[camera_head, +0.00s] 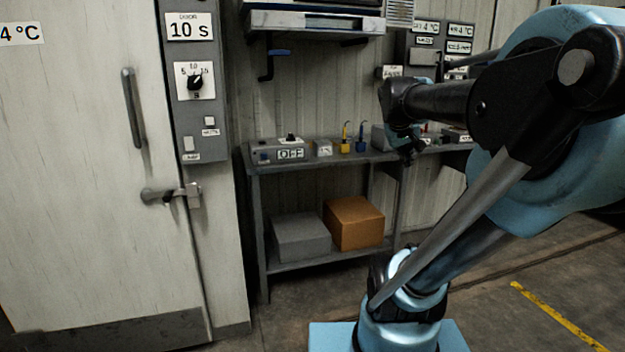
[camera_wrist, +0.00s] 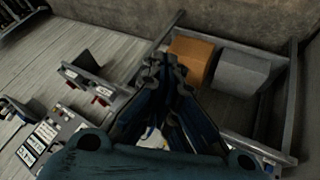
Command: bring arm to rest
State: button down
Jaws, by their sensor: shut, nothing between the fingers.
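My arm reaches in from the right in the head view, over the floor in front of the workbench (camera_head: 330,162). My gripper (camera_head: 410,155) hangs at the arm's end, before the right part of the bench top, partly hidden by my own links. In the wrist view my gripper (camera_wrist: 165,68) has its fingers together with nothing between them. I cannot tell from these views how far it is from the bench.
An orange box (camera_head: 354,222) and a grey box (camera_head: 300,238) sit on the bench's lower shelf. Small tools and a switch box (camera_head: 278,152) stand on top. A door (camera_head: 85,200) with a handle is at left. Floor at right is open.

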jog(key=s+a+f+g+y, duration=0.2)
jog(key=s+a+f, duration=0.2)
jog(key=s+f, duration=0.6)
jog(key=s+a+f+g+y, duration=0.2)
jog(key=s+a+f, duration=0.3)
jog(key=s+f, duration=0.4)
notch_tip(320, 180, down, 3)
jog(key=shift+s+a+f+m, duration=0.1)
jog(key=shift+s+a+m, duration=0.05)
jog(key=shift+s+m, duration=0.2)
